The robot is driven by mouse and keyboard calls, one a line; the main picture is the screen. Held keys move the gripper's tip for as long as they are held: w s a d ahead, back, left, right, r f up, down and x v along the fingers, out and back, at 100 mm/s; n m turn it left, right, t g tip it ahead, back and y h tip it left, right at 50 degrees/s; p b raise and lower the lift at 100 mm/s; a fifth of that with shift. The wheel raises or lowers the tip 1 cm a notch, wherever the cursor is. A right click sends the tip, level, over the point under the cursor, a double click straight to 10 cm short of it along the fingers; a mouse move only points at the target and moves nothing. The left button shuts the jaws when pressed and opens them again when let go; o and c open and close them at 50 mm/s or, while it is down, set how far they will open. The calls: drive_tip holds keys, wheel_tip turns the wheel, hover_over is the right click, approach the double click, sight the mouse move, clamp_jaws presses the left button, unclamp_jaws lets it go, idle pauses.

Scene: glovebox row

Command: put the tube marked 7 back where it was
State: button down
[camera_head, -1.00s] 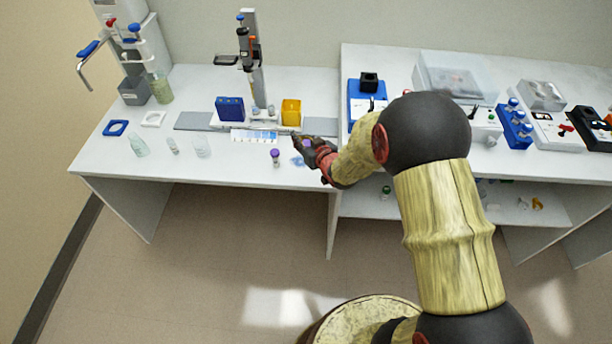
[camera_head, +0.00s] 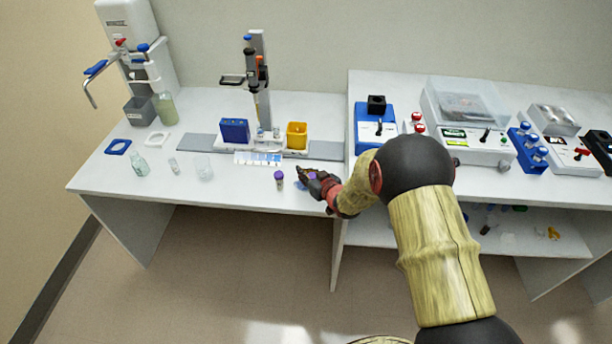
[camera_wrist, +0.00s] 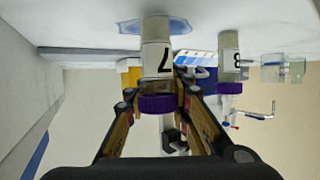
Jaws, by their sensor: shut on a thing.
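The tube marked 7 (camera_wrist: 157,62), white-labelled with a purple cap, is between the fingers of my gripper (camera_wrist: 160,106) in the wrist view, which shows the bench upside down. My gripper is shut on it near the cap. The tube's lower end is at a blue patch (camera_wrist: 180,26) on the bench; I cannot tell whether it touches. In the head view my gripper (camera_head: 312,178) is low over the bench's front edge, and the held tube is mostly hidden. The tube marked 8 (camera_wrist: 229,62), also purple-capped, stands beside it, at left in the head view (camera_head: 279,179).
Behind are a white strip with blue marks (camera_head: 257,158), a yellow container (camera_head: 297,134), a blue box (camera_head: 235,130) and a stand (camera_head: 259,80). Clear glassware (camera_head: 203,168) stands to the left. Devices fill the right bench (camera_head: 480,140). The bench front between glassware and tube 8 is clear.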

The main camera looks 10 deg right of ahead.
drive_tip(key=shift+f, duration=0.15)
drive_tip(key=c, duration=1.6)
unclamp_jaws()
drive_tip(key=shift+o, duration=0.2)
